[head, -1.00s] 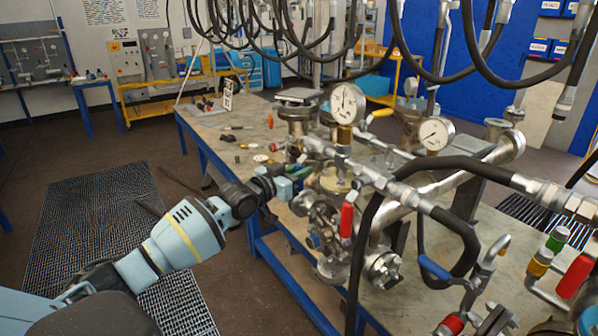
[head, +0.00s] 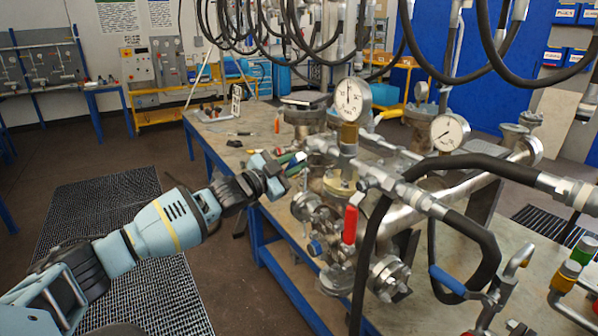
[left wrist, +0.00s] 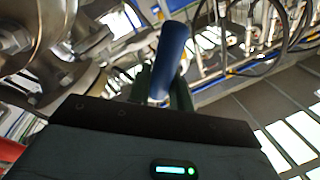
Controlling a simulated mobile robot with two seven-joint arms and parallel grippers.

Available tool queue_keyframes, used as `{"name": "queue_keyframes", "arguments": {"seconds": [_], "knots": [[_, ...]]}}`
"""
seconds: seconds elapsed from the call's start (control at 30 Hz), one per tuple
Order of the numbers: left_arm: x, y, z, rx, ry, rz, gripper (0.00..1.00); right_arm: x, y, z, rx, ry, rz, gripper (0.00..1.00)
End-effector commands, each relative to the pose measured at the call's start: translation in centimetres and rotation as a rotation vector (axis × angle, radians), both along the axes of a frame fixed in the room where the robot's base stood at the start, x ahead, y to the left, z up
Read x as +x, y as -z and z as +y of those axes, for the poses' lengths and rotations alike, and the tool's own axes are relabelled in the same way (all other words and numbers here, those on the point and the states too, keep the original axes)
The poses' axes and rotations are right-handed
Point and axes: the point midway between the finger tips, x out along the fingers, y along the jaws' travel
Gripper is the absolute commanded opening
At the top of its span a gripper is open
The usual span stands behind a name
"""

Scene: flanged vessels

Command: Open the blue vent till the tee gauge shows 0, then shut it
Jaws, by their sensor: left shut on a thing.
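My left gripper (head: 292,162) is beside the pipework at the near left of the vessel assembly. In the left wrist view its green fingers (left wrist: 163,88) are shut on a blue handle (left wrist: 168,58), which stands up between them. In the head view the gripper hides most of that handle. A round white gauge (head: 352,100) stands upright on a brass fitting above the pipework; its dark needle points roughly upward, and the figures are too small to read. A second white gauge (head: 449,132) stands to its right. My right gripper is out of view.
A red lever (head: 350,225) stands in front of the flanged valves. Another blue lever (head: 447,280) is at the lower right. Thick black hoses (head: 470,170) cross the front and hang overhead.

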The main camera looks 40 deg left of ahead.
Motion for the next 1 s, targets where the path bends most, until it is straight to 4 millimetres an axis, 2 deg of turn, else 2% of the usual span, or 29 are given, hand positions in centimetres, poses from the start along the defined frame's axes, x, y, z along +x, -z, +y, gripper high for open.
{"name": "queue_keyframes", "arguments": {"seconds": [0.6, 1.0], "knots": [[0.7, -2.7, 1.7, 0.539, -0.001, -0.223, 0.00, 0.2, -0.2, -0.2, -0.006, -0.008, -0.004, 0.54], [0.8, -4.0, 2.0, 0.783, -0.002, -0.324, 0.00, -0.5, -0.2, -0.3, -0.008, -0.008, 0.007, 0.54]]}}
